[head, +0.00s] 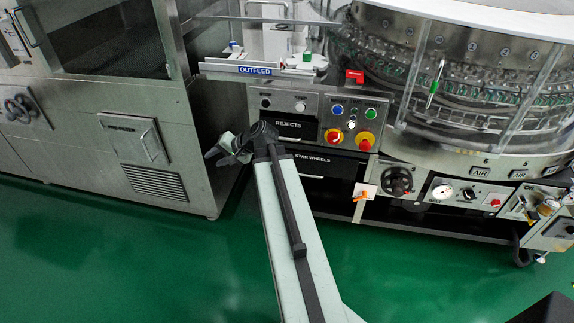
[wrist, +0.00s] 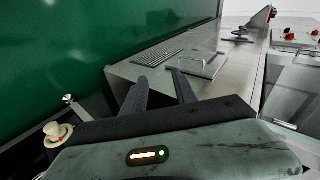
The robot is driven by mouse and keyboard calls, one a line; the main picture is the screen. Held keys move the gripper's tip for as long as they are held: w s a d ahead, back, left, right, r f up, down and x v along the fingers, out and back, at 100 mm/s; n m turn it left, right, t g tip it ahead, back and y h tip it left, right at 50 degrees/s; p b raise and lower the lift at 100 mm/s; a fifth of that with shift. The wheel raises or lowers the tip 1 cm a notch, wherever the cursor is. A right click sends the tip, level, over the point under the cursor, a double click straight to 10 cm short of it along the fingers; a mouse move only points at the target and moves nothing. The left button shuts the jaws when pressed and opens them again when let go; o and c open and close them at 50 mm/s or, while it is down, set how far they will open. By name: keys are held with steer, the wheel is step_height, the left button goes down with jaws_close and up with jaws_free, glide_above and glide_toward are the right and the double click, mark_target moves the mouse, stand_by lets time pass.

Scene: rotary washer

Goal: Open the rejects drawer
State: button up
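The rejects drawer (head: 296,129) has a black front with a white REJECTS label. It sits in the grey control panel below the OUTFEED sign, and its front looks flush with the panel. My gripper (head: 214,157) is in front of the machine, left of and lower than the drawer, pointing left away from it. In the wrist view my gripper (wrist: 158,76) has its two dark fingers spread, with nothing between them. The wrist view does not show the drawer. My forearm comes close to the drawer's lower left in the head view.
The steel cabinet (head: 100,180) at left has a handled panel (head: 140,140) and vent grille (head: 155,184); it also fills the wrist view (wrist: 225,85). A STAR WHEELS drawer (head: 325,162) lies below. Buttons and red-yellow knobs (head: 365,140) are right of the drawer. The green floor (head: 130,265) is clear.

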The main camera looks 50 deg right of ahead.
steer(key=s+d+f+m+t+h+b, duration=0.1)
steer(key=d+f+m+t+b, duration=0.2)
steer(key=d, duration=0.4)
steer(key=s+d+f+m+t+h+b, duration=0.1)
steer(key=d+f+m+b, duration=0.1)
steer(key=d+f+b, duration=0.45)
steer(key=m+t+h+b, duration=0.3)
steer(key=m+h+b, duration=0.2)
steer(key=m, duration=0.1)
glide_toward(287, 139)
steer(key=a+x, duration=0.1)
steer(key=x, duration=0.7)
steer(key=d+x, duration=0.1)
steer(key=x, duration=0.2)
steer(key=shift+f+b, duration=0.1)
steer(key=shift+b, duration=0.3)
jaws_close()
